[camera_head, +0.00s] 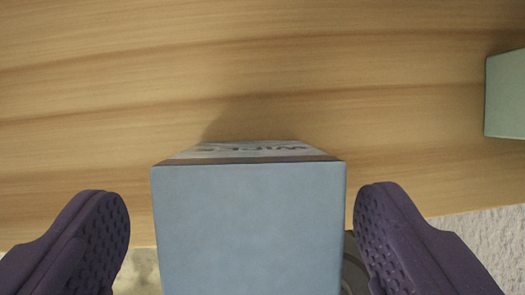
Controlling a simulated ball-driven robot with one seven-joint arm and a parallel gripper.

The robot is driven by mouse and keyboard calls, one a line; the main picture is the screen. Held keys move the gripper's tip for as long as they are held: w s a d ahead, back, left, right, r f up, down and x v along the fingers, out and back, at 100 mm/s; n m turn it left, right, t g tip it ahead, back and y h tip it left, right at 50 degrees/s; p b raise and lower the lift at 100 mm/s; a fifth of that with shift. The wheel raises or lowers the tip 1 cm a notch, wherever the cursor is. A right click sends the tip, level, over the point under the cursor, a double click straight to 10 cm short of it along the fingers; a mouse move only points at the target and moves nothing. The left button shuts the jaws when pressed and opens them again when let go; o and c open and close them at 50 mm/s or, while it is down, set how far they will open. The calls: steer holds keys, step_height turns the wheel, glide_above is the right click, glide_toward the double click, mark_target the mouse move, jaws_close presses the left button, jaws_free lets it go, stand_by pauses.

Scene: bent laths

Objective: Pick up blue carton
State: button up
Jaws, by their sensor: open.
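The blue carton (249,228) stands at the bottom middle of the view, seen mostly from above. Dark lettering shows on its side that faces the top of the picture. My gripper (243,230) is open, with one purple finger to the left of the carton and one to the right. A gap shows between the carton and each finger, narrower on the right. The carton's lower end runs out of the picture.
The wooden surface (250,70) fills the upper part, and its edge runs along near the bottom. A green box (505,94) is cut off at the right edge. The wood at upper left is clear.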

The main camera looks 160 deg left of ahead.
mark_target(250, 255)
steer(key=x, duration=0.3)
steer(key=shift+d+f, duration=0.2)
steer(key=shift+d, duration=0.05)
steer(key=c, duration=1.1)
steer(key=shift+o, duration=0.2)
steer(key=shift+r, duration=0.1)
